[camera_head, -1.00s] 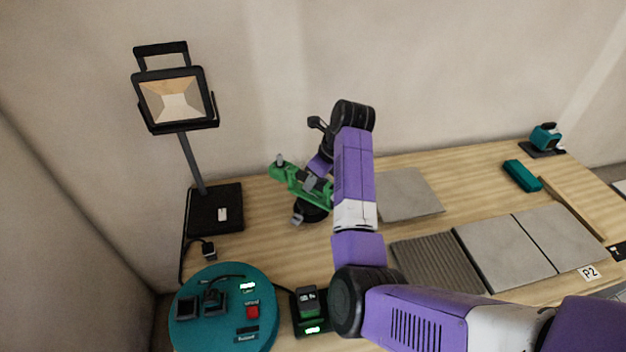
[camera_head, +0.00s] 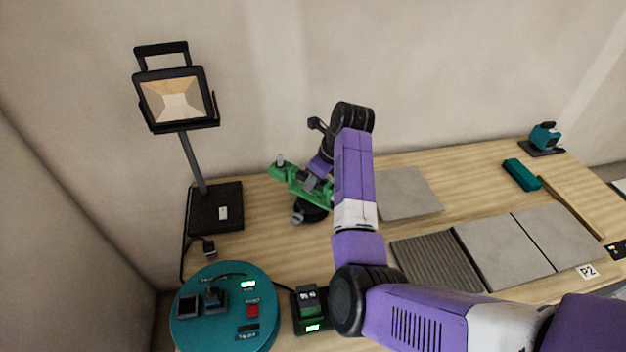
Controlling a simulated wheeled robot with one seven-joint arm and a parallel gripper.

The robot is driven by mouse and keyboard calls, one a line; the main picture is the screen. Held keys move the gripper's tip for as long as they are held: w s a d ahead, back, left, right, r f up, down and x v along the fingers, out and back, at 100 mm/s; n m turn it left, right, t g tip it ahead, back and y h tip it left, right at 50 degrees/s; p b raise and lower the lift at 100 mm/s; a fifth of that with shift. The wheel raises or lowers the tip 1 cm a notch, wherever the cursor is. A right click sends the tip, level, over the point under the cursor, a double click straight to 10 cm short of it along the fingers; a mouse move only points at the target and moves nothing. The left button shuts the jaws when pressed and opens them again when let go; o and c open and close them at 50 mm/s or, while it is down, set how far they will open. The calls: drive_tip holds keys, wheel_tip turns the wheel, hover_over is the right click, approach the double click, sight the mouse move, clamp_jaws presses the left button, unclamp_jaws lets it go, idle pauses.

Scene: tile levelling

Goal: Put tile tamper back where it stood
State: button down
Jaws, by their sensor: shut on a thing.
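The tile tamper (camera_head: 288,173) is a green tool with a black round part below it. It is at the back left of the wooden workbench, between the work lamp and a grey tile. My gripper (camera_head: 314,183) is shut on the tamper from above and behind my arm's purple link. The link hides the tamper's right end. The black lower part is at or just above the bench top; I cannot tell whether it touches.
A work lamp (camera_head: 213,208) stands at the left. A teal round console (camera_head: 222,325) and a charger with a battery (camera_head: 310,312) are in front. A loose grey tile (camera_head: 408,193) lies right of my gripper, with laid tiles (camera_head: 505,252) nearer. A teal block (camera_head: 522,175) lies farther right.

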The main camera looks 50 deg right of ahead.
drive_tip(key=shift+w+f, duration=0.1)
drive_tip(key=shift+f, duration=0.2)
idle(0.6)
drive_tip(key=c, duration=1.2)
unclamp_jaws()
drive_tip(key=shift+o, duration=0.2)
drive_tip(key=shift+f, duration=0.15)
drive_tip(key=shift+b+v, duration=0.3)
drive_tip(key=shift+v, duration=3.75)
